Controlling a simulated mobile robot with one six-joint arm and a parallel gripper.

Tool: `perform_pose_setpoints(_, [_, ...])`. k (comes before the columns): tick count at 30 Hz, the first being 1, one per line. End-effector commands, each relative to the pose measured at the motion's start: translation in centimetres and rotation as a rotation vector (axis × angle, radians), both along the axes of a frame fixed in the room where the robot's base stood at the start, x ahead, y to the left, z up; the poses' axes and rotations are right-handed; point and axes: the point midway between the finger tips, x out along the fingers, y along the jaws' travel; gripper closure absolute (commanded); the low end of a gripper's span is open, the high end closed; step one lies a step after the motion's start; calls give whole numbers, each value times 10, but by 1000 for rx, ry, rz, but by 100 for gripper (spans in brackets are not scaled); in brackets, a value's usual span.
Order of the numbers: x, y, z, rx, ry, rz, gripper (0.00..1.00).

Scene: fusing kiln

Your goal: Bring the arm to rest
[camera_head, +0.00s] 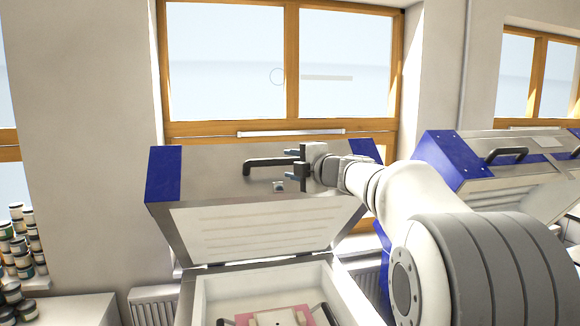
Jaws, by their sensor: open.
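My arm reaches in from the lower right, with its large white and grey links in the foreground. My gripper (291,166) is at its end, pointing left, in front of the raised kiln lid (226,190). Its two fingers are apart, one above the other, with nothing between them. The lid's black handle (268,162) is right beside the gripper. I cannot tell whether the upper finger touches the handle. The lid stands open above the kiln chamber (218,290).
A pink sheet (246,320) with pale pieces lies inside the chamber, partly cut off below. Several stacked jars (20,240) stand at the left. Windows (290,65) line the wall behind.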

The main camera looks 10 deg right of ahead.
Motion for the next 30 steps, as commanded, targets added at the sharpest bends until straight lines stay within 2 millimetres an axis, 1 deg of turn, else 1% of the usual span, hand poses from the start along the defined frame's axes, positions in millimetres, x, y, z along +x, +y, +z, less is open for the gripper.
perform_pose_setpoints(5, [0,0,0,4,0,-3,59])
perform_pose_setpoints(8, [-5,-2,0,47,3,-51,59])
perform_pose_setpoints(11, [-20,-13,-6,161,28,-179,59])
perform_pose_setpoints(14, [-49,-30,-30,331,98,-370,59])
perform_pose_setpoints(17, [-90,-47,-72,515,217,-578,59])
perform_pose_setpoints(18, [-110,-52,-94,585,276,-658,59])
perform_pose_setpoints(20, [-141,-55,-128,679,374,-771,59])
perform_pose_setpoints(21, [-162,-56,-151,736,440,-840,59])
perform_pose_setpoints(23, [-194,-53,-184,808,541,-931,59])
perform_pose_setpoints(24, [-216,-50,-205,851,611,-987,59])
perform_pose_setpoints(26, [-248,-42,-237,908,719,-1064,59])
perform_pose_setpoints(27, [-270,-36,-256,941,791,-1112,59])
perform_pose_setpoints(29, [-300,-26,-282,983,894,-1174,59])
perform_pose_setpoints(30, [-319,-19,-296,1003,958,-1209,59])
